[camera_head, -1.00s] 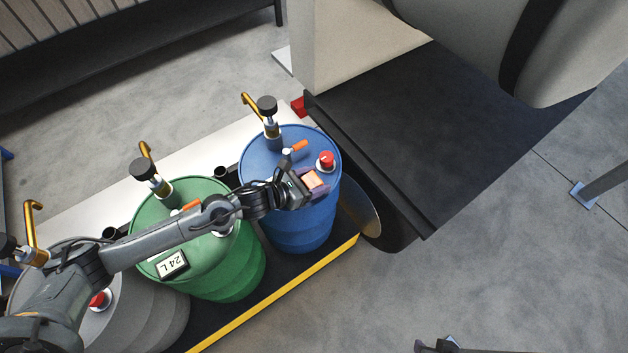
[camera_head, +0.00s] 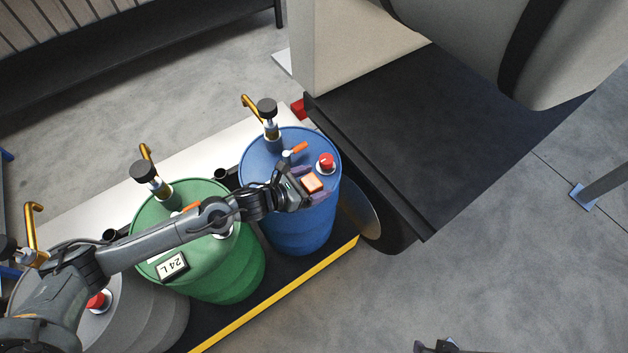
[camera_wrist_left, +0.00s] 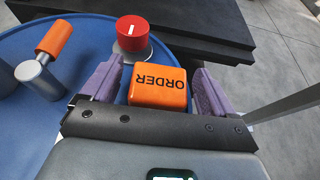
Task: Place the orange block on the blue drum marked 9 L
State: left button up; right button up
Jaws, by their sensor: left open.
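The orange block (camera_head: 313,182), also in the left wrist view (camera_wrist_left: 158,88), lies at the near right part of the blue drum's top (camera_head: 262,158), by the rim. Its top face reads ORDER, upside down in the wrist view. My left gripper (camera_head: 311,184) is open around the block, with a purple finger on either side and narrow gaps between; it also shows in the left wrist view (camera_wrist_left: 157,92). The block seems to rest on the drum top, but its underside is hidden. No 9 L label shows on the blue drum.
A red knob (camera_head: 326,161) stands just behind the block, and an orange-handled valve (camera_head: 296,149) is to its left. The green drum (camera_head: 215,268), marked 24 L, and a grey drum (camera_head: 150,310) stand left, under my left arm. A dark platform (camera_head: 440,130) is close on the right.

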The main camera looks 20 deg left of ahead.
pick_arm(q)
jog(key=p+v, duration=0.2)
jog(key=v, duration=0.8)
jog(key=shift+s+a+r+p, duration=0.25)
jog(key=shift+s+a+p, duration=0.15)
jog(key=shift+s, duration=0.1)
jog(key=shift+s+d, duration=0.1)
jog(key=s+d+f+n+g+y, duration=0.1)
jog(key=s+d+n+y, duration=0.15)
jog(key=n, duration=0.85)
jog(key=s+d+n+g+y, duration=0.1)
jog(key=s+d+n+y, duration=0.15)
jog(key=n, duration=0.85)
jog(key=s+a+n+g+y, duration=0.1)
jog(key=s+n+g, duration=0.2)
jog(key=s+n, duration=0.3)
jog(key=s+a+f+n+g, duration=0.1)
jog(key=s+a+n+g, duration=0.1)
jog(key=s+n, duration=0.5)
jog(key=n+g, duration=0.1)
jog(key=n, duration=0.4)
jog(key=shift+a+f+y, duration=0.25)
jog(key=shift+f+y, duration=0.1)
jog(key=shift+y, duration=0.05)
jog(key=shift+s+r, duration=0.1)
